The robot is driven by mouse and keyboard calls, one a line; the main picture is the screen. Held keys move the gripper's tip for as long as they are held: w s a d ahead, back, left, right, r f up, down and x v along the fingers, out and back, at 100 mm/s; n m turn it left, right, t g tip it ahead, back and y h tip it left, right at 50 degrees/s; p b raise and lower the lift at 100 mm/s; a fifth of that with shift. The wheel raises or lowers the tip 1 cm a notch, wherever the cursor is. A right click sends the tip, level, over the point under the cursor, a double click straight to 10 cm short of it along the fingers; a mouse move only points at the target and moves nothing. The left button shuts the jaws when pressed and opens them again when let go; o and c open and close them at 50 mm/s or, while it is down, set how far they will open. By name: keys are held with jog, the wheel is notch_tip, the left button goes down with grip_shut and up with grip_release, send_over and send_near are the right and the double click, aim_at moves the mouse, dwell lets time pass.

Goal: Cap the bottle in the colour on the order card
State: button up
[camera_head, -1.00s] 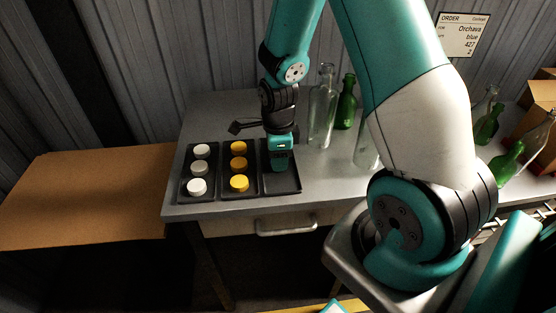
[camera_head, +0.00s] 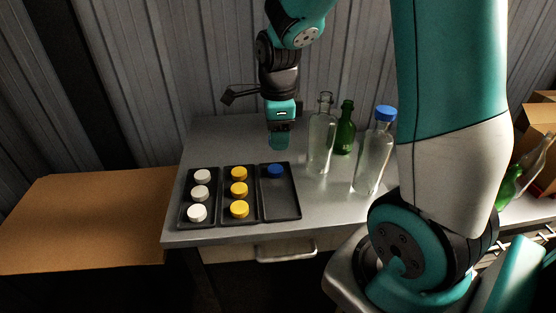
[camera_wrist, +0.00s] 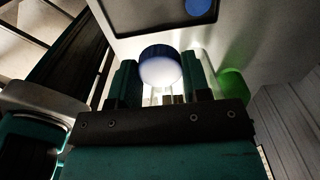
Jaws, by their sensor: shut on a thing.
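My gripper (camera_head: 279,143) is raised above the table behind the right tray. In the wrist view its fingers (camera_wrist: 162,80) are shut on a blue cap (camera_wrist: 160,66); the head view barely shows this cap. A second blue cap (camera_head: 275,170) lies in the right tray (camera_head: 281,207). A clear bottle without a cap (camera_head: 321,143) stands to the right of my gripper, with a green bottle (camera_head: 346,130) behind it. A clear bottle (camera_head: 371,163) further right wears a blue cap (camera_head: 384,113). The order card is not visible now.
White caps (camera_head: 201,191) fill the left tray and yellow caps (camera_head: 239,189) the middle tray. A dark angled object (camera_head: 238,95) stands behind them. My arm hides part of the table's right side. More glass bottles (camera_head: 510,187) and cardboard boxes (camera_head: 543,115) are at far right.

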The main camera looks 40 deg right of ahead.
notch_tip(320, 180, up, 6)
jog(key=shift+d+f+p, duration=0.1)
jog(key=shift+d+p, duration=0.05)
jog(key=shift+p, duration=0.3)
jog(key=r+p, duration=0.1)
jog(key=p, duration=0.1)
jog(key=d+r+p, duration=0.1)
jog(key=shift+w+d+r+p, duration=0.15)
jog(key=shift+d+p, duration=0.15)
jog(key=shift+p, duration=0.05)
notch_tip(320, 180, up, 6)
jog(key=p, duration=1.7)
send_over(326, 94)
jog(key=shift+w+a+r, duration=0.1)
jog(key=shift+w+a, duration=0.2)
jog(key=shift+a, duration=0.1)
jog(key=shift+s+d+r+p, duration=0.15)
jog(key=shift+d+p, duration=0.15)
jog(key=shift+p, duration=0.35)
jog(key=shift+s+d, duration=0.1)
jog(key=shift+d, duration=0.1)
jog(key=shift+f+b, duration=1.85)
jog(key=shift+f, duration=0.75)
jog(key=shift+f+b, duration=0.3)
jog(key=shift+f, duration=0.5)
jog(key=o, duration=1.4)
